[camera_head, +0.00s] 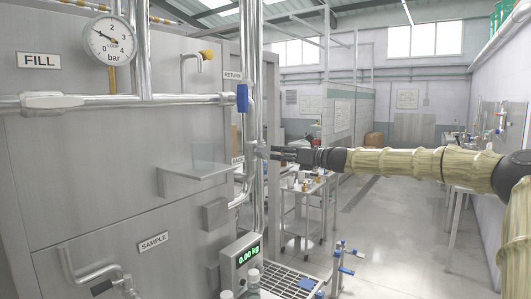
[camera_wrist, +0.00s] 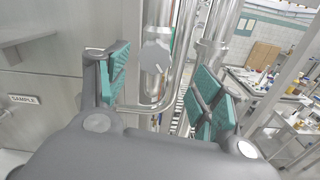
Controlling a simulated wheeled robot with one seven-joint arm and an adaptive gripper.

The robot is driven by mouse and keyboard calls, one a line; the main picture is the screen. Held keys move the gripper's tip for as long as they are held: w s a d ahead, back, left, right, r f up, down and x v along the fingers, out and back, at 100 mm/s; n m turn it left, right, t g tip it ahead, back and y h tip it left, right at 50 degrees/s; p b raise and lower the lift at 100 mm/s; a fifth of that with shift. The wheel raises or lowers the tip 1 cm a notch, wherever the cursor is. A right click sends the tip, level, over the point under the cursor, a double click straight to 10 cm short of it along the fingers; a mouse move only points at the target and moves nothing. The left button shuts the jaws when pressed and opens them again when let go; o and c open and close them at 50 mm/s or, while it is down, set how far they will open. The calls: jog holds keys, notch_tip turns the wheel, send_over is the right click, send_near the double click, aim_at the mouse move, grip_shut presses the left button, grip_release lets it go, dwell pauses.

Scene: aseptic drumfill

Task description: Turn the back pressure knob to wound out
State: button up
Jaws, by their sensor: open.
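The back pressure knob appears to be the grey knob (camera_wrist: 156,56) on the vertical steel pipe in the wrist view. In the head view a grey fitting (camera_head: 261,148) shows at the same pipe, beside a small, partly hidden label. My gripper (camera_head: 276,153) reaches in from the right and its tips are close to this fitting. In the wrist view my gripper (camera_wrist: 164,75) is open, with teal pads to the left and right of the knob. The knob lies beyond the pads with visible gaps, and I see no contact. How far it is turned cannot be told.
A blue handle (camera_head: 242,98) sits above on the pipework, under the RETURN label. A pressure gauge (camera_head: 110,41) is at upper left. A steel shelf (camera_head: 198,177) juts from the panel. A scale display (camera_head: 241,260) reads 0.00 kg below. A trolley (camera_head: 305,190) stands behind my gripper.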

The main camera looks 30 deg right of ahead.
aim_at(265, 151)
jog(key=p+x, duration=0.1)
jog(key=x, duration=0.2)
jog(key=a+x, duration=0.1)
jog(key=x, duration=0.3)
jog(key=shift+s+r+p, duration=0.15)
jog(key=shift+p, duration=0.2)
jog(key=shift+w+a, duration=0.15)
jog(key=shift+w, duration=0.35)
jog(key=shift+w+d+f, duration=0.25)
jog(key=shift+w+d, duration=0.05)
jog(key=shift+w, duration=0.05)
jog(key=shift+a, duration=0.1)
jog(key=shift+a+r, duration=0.1)
jog(key=shift+a, duration=0.15)
jog(key=c, duration=1)
jog(key=shift+c, duration=0.2)
jog(key=shift+n+b, duration=0.3)
jog(key=shift+n, duration=0.1)
